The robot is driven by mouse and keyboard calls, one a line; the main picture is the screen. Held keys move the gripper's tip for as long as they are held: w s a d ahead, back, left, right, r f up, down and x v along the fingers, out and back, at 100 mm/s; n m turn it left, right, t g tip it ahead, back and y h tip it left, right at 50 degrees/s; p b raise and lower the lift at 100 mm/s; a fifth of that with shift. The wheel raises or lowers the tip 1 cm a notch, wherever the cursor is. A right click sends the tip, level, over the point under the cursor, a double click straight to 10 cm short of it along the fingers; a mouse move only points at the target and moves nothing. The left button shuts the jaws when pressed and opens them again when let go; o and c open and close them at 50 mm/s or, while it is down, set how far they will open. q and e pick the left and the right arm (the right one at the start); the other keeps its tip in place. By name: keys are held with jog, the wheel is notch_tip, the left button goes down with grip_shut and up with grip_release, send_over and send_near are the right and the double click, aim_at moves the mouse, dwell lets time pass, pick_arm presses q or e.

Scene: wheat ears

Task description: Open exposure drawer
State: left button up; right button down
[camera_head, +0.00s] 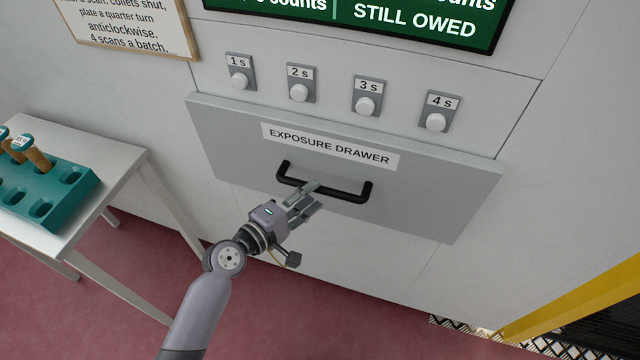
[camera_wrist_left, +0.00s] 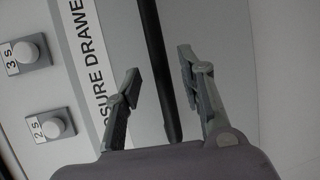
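The exposure drawer (camera_head: 430,195) is a wide grey panel in the pale cabinet wall, with a white "EXPOSURE DRAWER" label (camera_head: 330,145). It looks shut or nearly so. Its black bar handle (camera_head: 343,192) is below the label. My left gripper (camera_head: 305,196) is at the handle, a little left of its middle. In the left wrist view the fingers (camera_wrist_left: 160,72) are apart, with the black handle bar (camera_wrist_left: 158,65) running between them. I see gaps on both sides of the bar, so the fingers do not look closed on it. My right gripper is not in view.
Several white knobs, such as the 3 s knob (camera_head: 365,105), sit above the drawer. A white table (camera_head: 130,160) with a teal rack (camera_head: 45,195) stands at left. A yellow-edged frame (camera_head: 570,300) is at lower right. The red floor (camera_head: 330,310) below the drawer is clear.

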aim_at(320, 189)
pick_arm(q)
jog(key=shift+x, duration=2.05)
jog(key=shift+c, duration=0.2)
grip_shut()
